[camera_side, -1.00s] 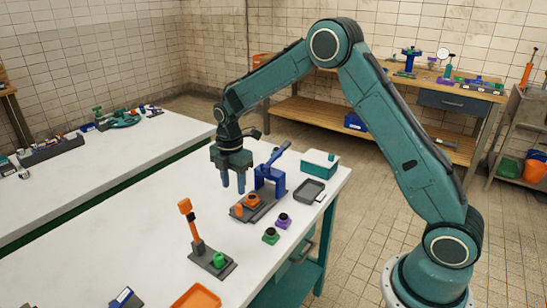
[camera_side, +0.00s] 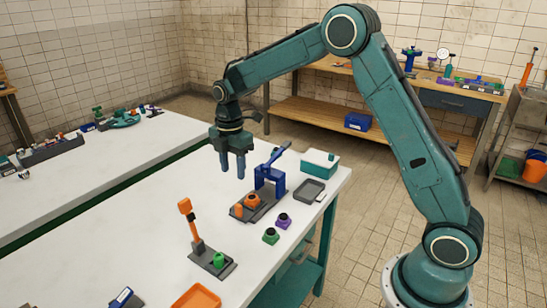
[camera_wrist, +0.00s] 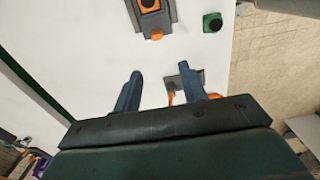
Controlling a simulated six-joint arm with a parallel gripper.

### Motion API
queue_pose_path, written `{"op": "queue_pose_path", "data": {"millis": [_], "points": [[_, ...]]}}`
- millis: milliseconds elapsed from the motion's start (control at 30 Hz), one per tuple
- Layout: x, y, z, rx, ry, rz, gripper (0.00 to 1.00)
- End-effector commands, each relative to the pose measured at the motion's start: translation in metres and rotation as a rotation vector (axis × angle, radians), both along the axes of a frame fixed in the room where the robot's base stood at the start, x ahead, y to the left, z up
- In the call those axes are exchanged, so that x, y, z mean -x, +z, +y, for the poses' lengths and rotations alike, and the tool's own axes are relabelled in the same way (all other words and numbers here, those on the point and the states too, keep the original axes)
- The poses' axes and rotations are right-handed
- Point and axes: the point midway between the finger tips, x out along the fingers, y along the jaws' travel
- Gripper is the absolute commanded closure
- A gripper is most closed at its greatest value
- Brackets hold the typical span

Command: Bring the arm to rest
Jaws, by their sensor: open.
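My gripper (camera_side: 233,171) is open and empty. It hangs fingers down above the white bench (camera_side: 140,230), to the left of a blue lever press (camera_side: 271,176) on a grey base. In the wrist view the two fingers of my gripper (camera_wrist: 160,80) are apart with nothing held between them. My arm is bent, with its elbow high above the bench.
An orange lever (camera_side: 189,222) stands on a grey plate with a green part (camera_side: 219,259). A green block (camera_side: 271,236), a purple block (camera_side: 283,221), a grey tray (camera_side: 308,190) and a teal-and-white box (camera_side: 320,163) sit nearby.

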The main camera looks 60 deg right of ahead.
Motion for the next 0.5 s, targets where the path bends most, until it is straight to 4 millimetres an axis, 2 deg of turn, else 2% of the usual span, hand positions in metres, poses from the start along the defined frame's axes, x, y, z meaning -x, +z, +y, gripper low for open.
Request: {"op": "queue_pose_path", "data": {"millis": [267,500], "points": [[0.026,0.042,0.004,-0.003,-0.152,-0.054,0.58],[0.065,0.086,0.008,-0.019,-0.355,-0.117,0.58]]}}
